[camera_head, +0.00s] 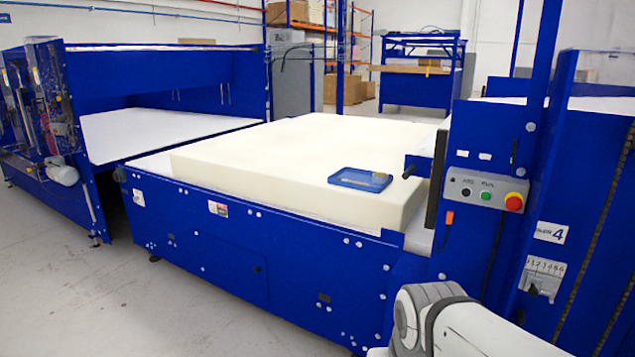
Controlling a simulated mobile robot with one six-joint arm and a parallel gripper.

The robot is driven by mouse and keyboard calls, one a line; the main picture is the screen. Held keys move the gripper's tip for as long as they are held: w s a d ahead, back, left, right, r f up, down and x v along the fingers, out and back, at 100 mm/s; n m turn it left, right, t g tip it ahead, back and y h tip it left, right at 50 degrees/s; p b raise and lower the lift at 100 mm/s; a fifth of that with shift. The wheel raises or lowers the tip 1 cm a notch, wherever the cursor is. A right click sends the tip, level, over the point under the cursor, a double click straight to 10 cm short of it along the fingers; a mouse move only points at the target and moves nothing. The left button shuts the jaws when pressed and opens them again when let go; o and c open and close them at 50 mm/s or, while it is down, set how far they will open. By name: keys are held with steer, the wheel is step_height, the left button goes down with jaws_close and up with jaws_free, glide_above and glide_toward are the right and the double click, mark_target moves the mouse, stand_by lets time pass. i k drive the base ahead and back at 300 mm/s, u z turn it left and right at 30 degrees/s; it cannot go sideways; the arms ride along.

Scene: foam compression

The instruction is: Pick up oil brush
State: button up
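A shallow blue tray (352,184) lies on top of the large cream foam block (255,155), near its front right part. No other brush can be made out. Part of my white and grey arm shows at the bottom right, in front of the blue machine. My gripper is outside the view.
The foam block rests on the white bed of a blue machine (235,245). A control box (485,190) with a red button stands on a blue column to the right. Another blue machine (175,85) stands at left. Grey floor (60,290) is clear at lower left.

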mark_target(344, 180)
steer(key=u, duration=0.5)
steer(key=i, duration=2.5)
steer(key=z, duration=1.15)
steer(key=i, duration=0.8)
steer(key=z, duration=0.15)
